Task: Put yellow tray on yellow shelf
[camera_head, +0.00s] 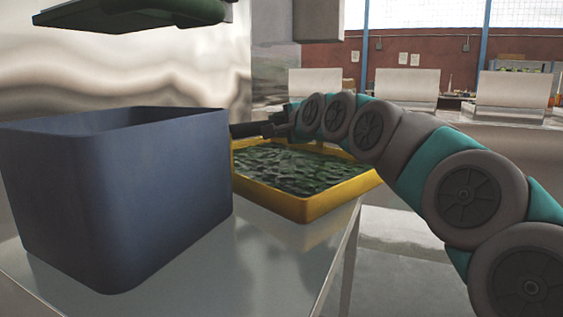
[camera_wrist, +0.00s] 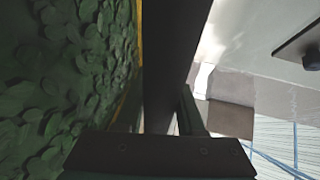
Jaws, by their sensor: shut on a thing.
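The yellow tray (camera_head: 312,204) is full of green leaf-like pieces and is just above or on the shiny metal table, right of the blue bin. In the wrist view the green contents (camera_wrist: 65,80) fill the left side, with a thin strip of yellow rim (camera_wrist: 139,40) beside a dark finger. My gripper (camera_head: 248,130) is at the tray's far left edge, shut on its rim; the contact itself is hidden. In the wrist view my gripper (camera_wrist: 170,75) shows as dark fingers beside the rim. No yellow shelf can be made out.
A large dark blue bin (camera_head: 120,200) stands close left of the tray on the metal table (camera_head: 270,265). A dark green machine part (camera_head: 135,14) hangs above the bin. Metal panels (camera_head: 407,88) and a red wall are behind, at the right.

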